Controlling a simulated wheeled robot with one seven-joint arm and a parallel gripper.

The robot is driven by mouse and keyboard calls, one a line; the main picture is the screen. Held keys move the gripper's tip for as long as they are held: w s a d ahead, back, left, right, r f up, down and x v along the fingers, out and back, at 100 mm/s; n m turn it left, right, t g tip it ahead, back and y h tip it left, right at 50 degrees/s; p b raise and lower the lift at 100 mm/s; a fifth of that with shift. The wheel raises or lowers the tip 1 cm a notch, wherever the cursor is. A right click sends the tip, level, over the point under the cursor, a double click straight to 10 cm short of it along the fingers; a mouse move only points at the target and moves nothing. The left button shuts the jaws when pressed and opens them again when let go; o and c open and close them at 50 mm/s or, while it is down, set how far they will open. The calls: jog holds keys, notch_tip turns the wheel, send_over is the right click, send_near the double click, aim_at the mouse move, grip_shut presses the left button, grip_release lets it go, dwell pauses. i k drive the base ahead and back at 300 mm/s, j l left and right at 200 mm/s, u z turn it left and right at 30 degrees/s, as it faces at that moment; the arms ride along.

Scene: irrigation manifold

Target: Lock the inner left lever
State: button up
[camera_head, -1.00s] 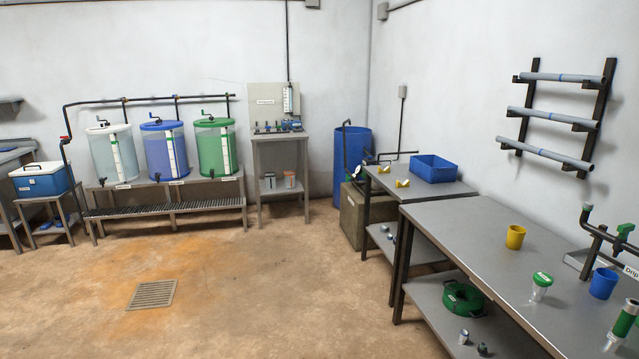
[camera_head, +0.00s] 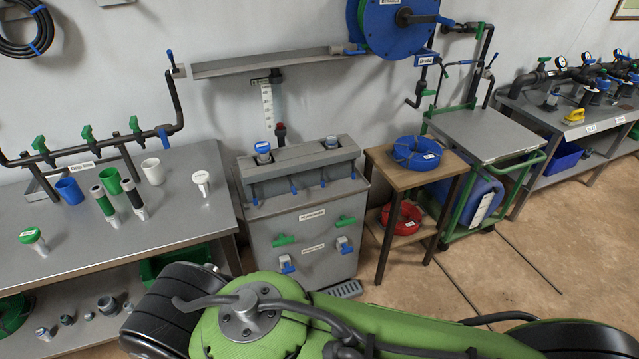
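I cannot tell which lever is the inner left one. A grey steel cabinet (camera_head: 254,225) in the middle carries two green handles, a left one (camera_head: 283,240) and a right one (camera_head: 346,221). Below them sit two blue-and-white fittings (camera_head: 286,263). Small blue levers (camera_head: 293,188) line the front of its upper trough. At the left, a dark pipe manifold (camera_head: 110,144) carries several upright green levers (camera_head: 87,133) and a blue one (camera_head: 164,138). At the far right, another dark manifold (camera_head: 557,77) has gauges and small blue and green parts. My gripper is not in view.
The left bench (camera_head: 195,225) holds cups and tubes. A wooden stand (camera_head: 378,157) with blue and red hose coils and a green cart (camera_head: 490,131) stand right of the cabinet. A blue hose reel (camera_head: 385,25) hangs above. Floor is open at lower right.

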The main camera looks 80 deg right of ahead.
aim_at(293, 189)
jog(key=k+j+z, duration=0.1)
jog(key=z, duration=2.2)
jog(key=i+u, duration=0.25)
jog(key=u, duration=0.15)
jog(key=i+u, duration=0.25)
jog(key=u, duration=0.15)
jog(key=i+l+u, duration=0.2)
jog(key=u, duration=0.15)
jog(key=i+l+u, duration=0.25)
jog(key=u, duration=0.15)
